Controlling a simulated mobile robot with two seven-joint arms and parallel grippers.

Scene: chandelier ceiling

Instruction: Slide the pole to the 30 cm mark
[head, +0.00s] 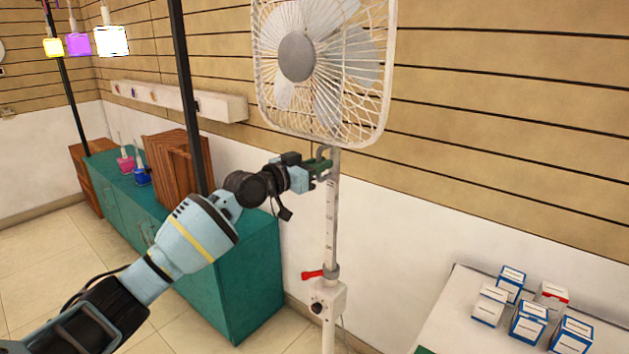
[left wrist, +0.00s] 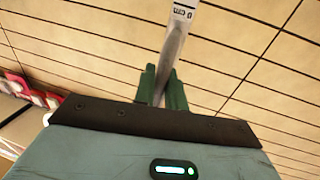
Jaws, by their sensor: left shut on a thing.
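A white box fan (head: 297,58) stands on an upright white pole (head: 331,215) with dark scale marks along its side. The pole goes down into a white collar with a red lever (head: 312,274) and a box with a black knob (head: 317,308). My left gripper (head: 322,167) is shut on the upper pole just below the fan, near a grey hook (head: 324,152). In the left wrist view, the green fingers (left wrist: 164,90) close around the pole (left wrist: 176,40); "0 cm" print shows on it. The scale is too small to read at the collar. My right gripper is not in view.
A teal cabinet (head: 245,270) with wooden crates (head: 180,160) stands behind my left arm. A white table (head: 455,310) with several small boxes is at the lower right. A dark vertical post (head: 186,90) stands left of the fan.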

